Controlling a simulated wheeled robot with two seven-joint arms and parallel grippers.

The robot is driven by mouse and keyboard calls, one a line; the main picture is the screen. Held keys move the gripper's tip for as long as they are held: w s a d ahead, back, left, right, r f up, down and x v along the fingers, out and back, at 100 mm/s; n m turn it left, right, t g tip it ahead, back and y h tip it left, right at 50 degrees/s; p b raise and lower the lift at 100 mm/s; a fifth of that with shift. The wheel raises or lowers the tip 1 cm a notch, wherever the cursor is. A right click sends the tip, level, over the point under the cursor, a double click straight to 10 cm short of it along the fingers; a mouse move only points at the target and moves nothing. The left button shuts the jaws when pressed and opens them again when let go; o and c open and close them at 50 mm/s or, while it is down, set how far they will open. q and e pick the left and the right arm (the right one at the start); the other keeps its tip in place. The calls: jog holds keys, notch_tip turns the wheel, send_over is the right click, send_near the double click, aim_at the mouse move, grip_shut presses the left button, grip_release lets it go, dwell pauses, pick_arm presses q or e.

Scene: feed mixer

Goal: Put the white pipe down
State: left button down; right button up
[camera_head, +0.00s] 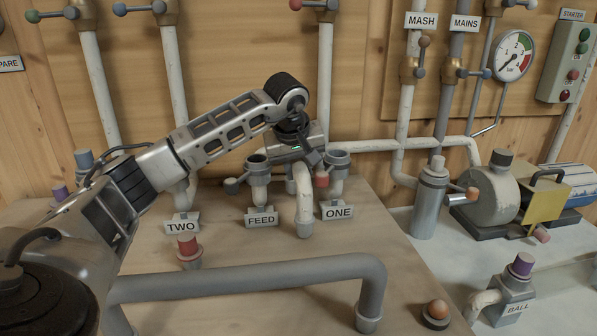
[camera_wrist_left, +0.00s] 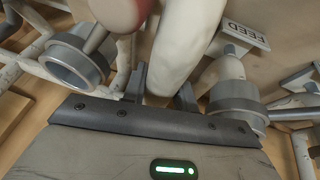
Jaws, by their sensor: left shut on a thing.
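My left gripper (camera_head: 303,163) is shut on the white pipe (camera_head: 303,198), which is bent and has a grey collar at its lower end. The pipe hangs down between the FEED socket (camera_head: 257,165) and the ONE socket (camera_head: 336,162). I cannot tell whether its lower end touches the bench. In the left wrist view the gripper (camera_wrist_left: 160,90) has a finger on each side of the pipe (camera_wrist_left: 182,45). There the ONE socket (camera_wrist_left: 72,66) is left of the pipe and the FEED socket (camera_wrist_left: 238,98) is right of it. The right gripper is not in view.
The bench (camera_head: 225,250) has bare room in front of the labels. The TWO label (camera_head: 182,225) stands left. A pump (camera_head: 490,195) and a BALL valve (camera_head: 514,285) are at the right.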

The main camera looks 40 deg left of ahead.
pick_arm(q)
jog(key=shift+f, duration=0.3)
jog(key=shift+r, duration=0.1)
jog(key=c, duration=1.1)
grip_release()
jog(key=shift+f, duration=0.2)
jog(key=shift+r, duration=0.25)
jog(key=v, duration=1.1)
jog(key=shift+s+r+p, duration=0.2)
jog(key=shift+r+p, duration=0.15)
jog(key=shift+p, duration=0.05)
jog(key=shift+d, duration=0.15)
